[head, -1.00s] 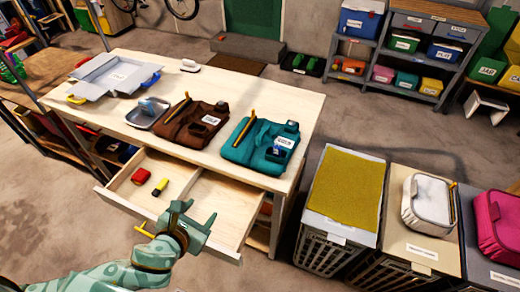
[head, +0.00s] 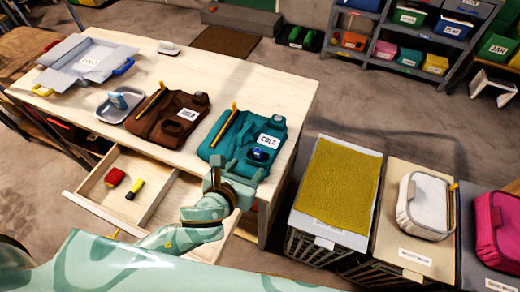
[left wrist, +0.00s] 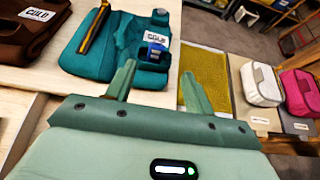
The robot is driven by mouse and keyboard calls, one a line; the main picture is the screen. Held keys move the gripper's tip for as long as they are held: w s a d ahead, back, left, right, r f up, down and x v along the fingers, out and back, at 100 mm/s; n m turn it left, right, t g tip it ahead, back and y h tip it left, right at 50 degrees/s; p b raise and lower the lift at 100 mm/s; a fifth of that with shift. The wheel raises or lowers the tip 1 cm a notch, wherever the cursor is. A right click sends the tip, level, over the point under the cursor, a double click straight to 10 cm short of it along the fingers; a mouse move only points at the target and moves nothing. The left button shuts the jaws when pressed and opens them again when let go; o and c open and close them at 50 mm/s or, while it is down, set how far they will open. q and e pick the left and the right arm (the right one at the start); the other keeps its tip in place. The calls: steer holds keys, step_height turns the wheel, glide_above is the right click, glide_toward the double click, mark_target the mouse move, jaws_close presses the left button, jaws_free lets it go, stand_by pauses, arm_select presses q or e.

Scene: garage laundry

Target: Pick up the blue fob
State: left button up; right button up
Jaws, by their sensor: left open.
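The small blue fob (head: 259,154) lies at a pocket on the teal garment (head: 226,128), just below its white label. The blue fob also shows in the left wrist view (left wrist: 155,51), beyond the fingertips and below the label. My left gripper (head: 238,169) is open and empty near the front edge of the teal garment, on the near side of the fob. In the left wrist view its two fingers (left wrist: 157,72) are spread apart, pointing toward the fob, and not touching it. My right gripper is not in view.
The teal garment lies on a wooden workbench (head: 300,95), beside a brown garment (head: 150,128). An open drawer (head: 90,190) holds red and yellow items. Lidded bins stand right of the bench.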

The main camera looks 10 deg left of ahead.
mark_target(257, 153)
arm_select(q)
steer(key=b+x, duration=0.1)
steer(key=x, duration=0.6)
steer(key=shift+w+f+b, duration=0.1)
steer(key=shift+w+b, duration=0.1)
steer(key=shift+b, duration=0.1)
steer(key=shift+w+f, duration=0.1)
steer(key=shift+w, duration=0.1)
steer(key=shift+w+f, duration=0.15)
steer(key=shift+w, duration=0.2)
steer(key=b+x, duration=0.1)
steer(key=x, duration=0.3)
steer(key=shift+w+a+b, duration=0.15)
steer(key=shift+w+b, duration=0.05)
steer(key=shift+b, duration=0.2)
steer(key=shift+c, duration=1.2)
steer(key=c, duration=0.8)
